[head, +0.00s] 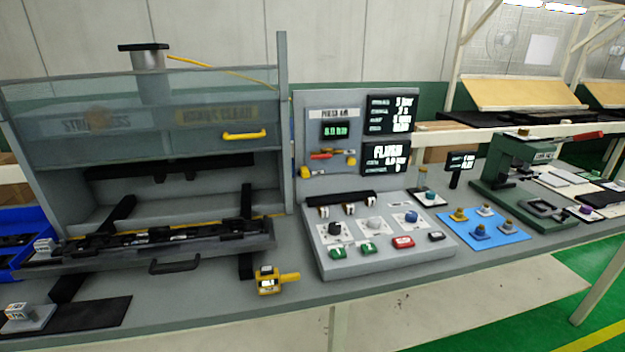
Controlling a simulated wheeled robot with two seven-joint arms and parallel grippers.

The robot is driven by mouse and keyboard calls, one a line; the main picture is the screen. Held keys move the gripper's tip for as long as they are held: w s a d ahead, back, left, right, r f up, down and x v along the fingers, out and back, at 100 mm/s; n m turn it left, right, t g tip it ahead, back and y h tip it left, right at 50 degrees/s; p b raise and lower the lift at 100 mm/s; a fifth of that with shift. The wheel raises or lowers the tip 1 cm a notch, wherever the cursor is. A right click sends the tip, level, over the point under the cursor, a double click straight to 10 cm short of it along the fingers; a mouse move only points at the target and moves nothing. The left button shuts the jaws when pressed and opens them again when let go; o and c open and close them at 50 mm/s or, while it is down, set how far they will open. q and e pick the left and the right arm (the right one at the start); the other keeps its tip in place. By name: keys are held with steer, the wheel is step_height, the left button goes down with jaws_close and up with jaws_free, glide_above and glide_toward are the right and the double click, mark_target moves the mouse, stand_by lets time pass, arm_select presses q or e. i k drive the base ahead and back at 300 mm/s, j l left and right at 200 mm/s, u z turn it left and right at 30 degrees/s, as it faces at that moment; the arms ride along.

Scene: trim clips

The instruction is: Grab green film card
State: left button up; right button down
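I cannot make out a green film card for certain in the head view. The green items I see are two small green pieces on the sloped face of the grey control box, a left one (338,252) and a right one (367,248). They look like buttons or labels. A teal-topped knob (431,195) stands on a black pad to the right of the box. Neither of my grippers is in view.
A grey press cabinet (165,210) with a clear shield fills the left. A yellow gauge (268,281) lies near the bench's front edge. A blue mat (486,240) with several knobs and a green press (510,165) are at right. Bare bench shows along the front.

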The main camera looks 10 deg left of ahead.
mark_target(595, 174)
steer(key=u, duration=1.35)
steer(key=z, duration=2.8)
steer(key=i+l+z, duration=0.15)
steer(key=i, duration=0.15)
steer(key=i+l+z, duration=0.15)
steer(key=i+z, duration=0.45)
steer(key=i, duration=2.6)
steer(key=i+l+u, duration=0.2)
steer(key=i, duration=0.3)
steer(key=i+u, duration=0.2)
steer(key=i, duration=0.35)
steer(key=i+l+u, duration=0.2)
steer(key=i, duration=0.3)
steer(key=i+l+u, duration=0.2)
steer(key=i+l, duration=0.2)
steer(key=i, duration=0.05)
